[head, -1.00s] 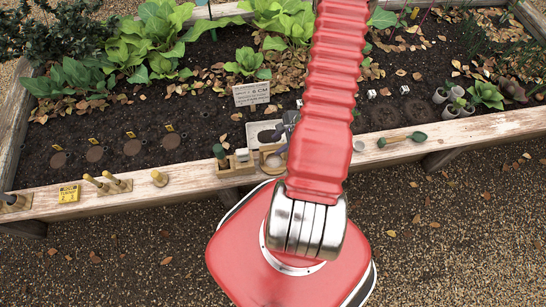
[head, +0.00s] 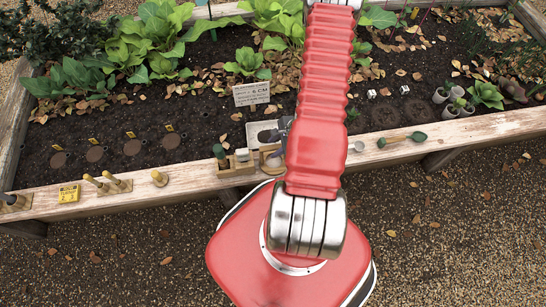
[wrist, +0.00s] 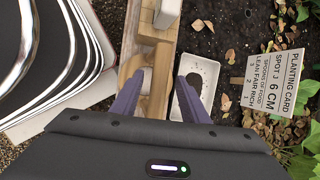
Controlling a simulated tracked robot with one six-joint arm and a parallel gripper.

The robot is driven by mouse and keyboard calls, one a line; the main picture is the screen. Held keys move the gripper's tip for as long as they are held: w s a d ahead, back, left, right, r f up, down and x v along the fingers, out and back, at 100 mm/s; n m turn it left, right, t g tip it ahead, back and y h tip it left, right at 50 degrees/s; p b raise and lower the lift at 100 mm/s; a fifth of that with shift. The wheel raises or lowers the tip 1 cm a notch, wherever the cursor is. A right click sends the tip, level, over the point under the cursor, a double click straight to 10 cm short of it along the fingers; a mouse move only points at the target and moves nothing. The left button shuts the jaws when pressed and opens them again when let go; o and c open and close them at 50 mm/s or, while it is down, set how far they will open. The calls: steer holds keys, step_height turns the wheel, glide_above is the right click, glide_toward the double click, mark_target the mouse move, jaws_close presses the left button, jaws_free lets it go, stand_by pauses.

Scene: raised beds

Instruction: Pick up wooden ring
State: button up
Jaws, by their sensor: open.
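A round, pale wooden piece (head: 272,157), which looks like the wooden ring, rests at the bed's front plank beside a shallow white tray (head: 262,134). It is partly hidden by my arm, and I cannot make out its hole. My gripper (wrist: 160,78) is open, its two purple-grey fingers pointing down at the plank. In the wrist view, a pale tan piece (wrist: 146,78) shows between the fingers, close to the left one; I cannot tell whether it is the ring. Nothing is visibly held.
A wooden block with a green-topped tool (head: 220,155) stands left on the plank. A planting card (head: 251,94) stands in the soil behind. The white tray lies against the right finger (wrist: 203,84) in the wrist view. A green-headed tool (head: 402,139) lies farther right.

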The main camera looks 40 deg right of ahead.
steer(key=shift+w+a+f, duration=0.15)
steer(key=shift+w+f, duration=0.05)
steer(key=shift+f, duration=0.35)
steer(key=shift+c, duration=0.3)
jaws_close()
